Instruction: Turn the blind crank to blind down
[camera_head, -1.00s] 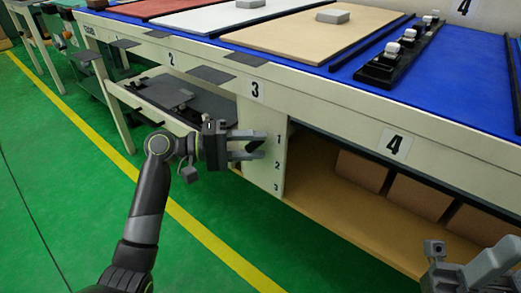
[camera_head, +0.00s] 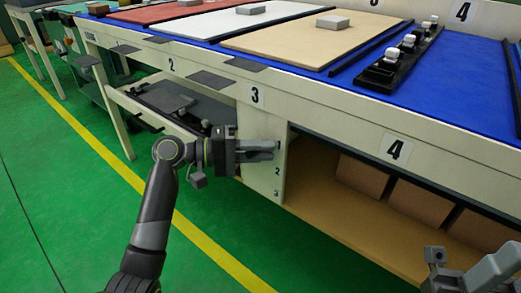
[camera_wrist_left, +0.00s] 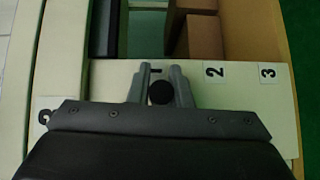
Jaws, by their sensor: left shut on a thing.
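My left gripper (camera_head: 262,150) is at the pale end panel (camera_head: 265,185) under the workbench, level with the printed 1. In the left wrist view, a round black knob (camera_wrist_left: 160,93) sits between the fingers of the left gripper (camera_wrist_left: 160,80), beside the 1. I take the knob for the handle of the blind crank. The fingers hide it in the head view, and the crank's arm does not show. I cannot make out a lowered blind; the bay beside the panel is open. My right gripper (camera_head: 488,270) is partly cut off at the lower right.
The panel carries the numbers 1, 2 and 3 downward. Brown boxes (camera_head: 420,203) stand in the open bay (camera_head: 335,215). The bench top (camera_head: 460,70) overhangs the panel. A dark tray (camera_head: 175,100) sits on a lower shelf at left. Green floor in front is clear.

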